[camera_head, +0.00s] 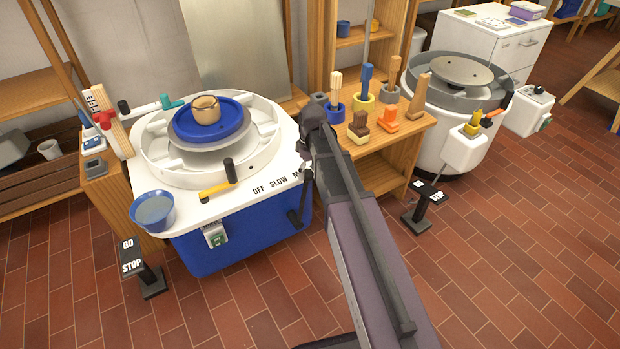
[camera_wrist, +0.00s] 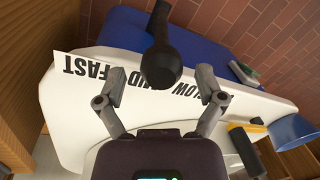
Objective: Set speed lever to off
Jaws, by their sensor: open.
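The speed lever, a black rod with a rounded knob (camera_wrist: 162,65), shows in the wrist view around the MID part of the label strip; its exact setting is hard to tell. In the head view a dark lever end (camera_head: 295,218) shows at the wheel's front right edge. The label strip (camera_head: 275,186) reads OFF, SLOW and part of MID there; my arm hides the rest. My gripper (camera_wrist: 155,92) is open, with one finger to each side of the knob and slightly short of it. In the head view my gripper (camera_head: 306,165) is partly hidden by its own links.
The white wheel table (camera_head: 180,212) has a yellow handle (camera_head: 217,189) with a black knob and a blue bowl (camera_head: 153,210) at its front left. A wooden stand (camera_head: 415,122) with tools stands at right. A GO/STOP pedal (camera_head: 428,193) is on the floor.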

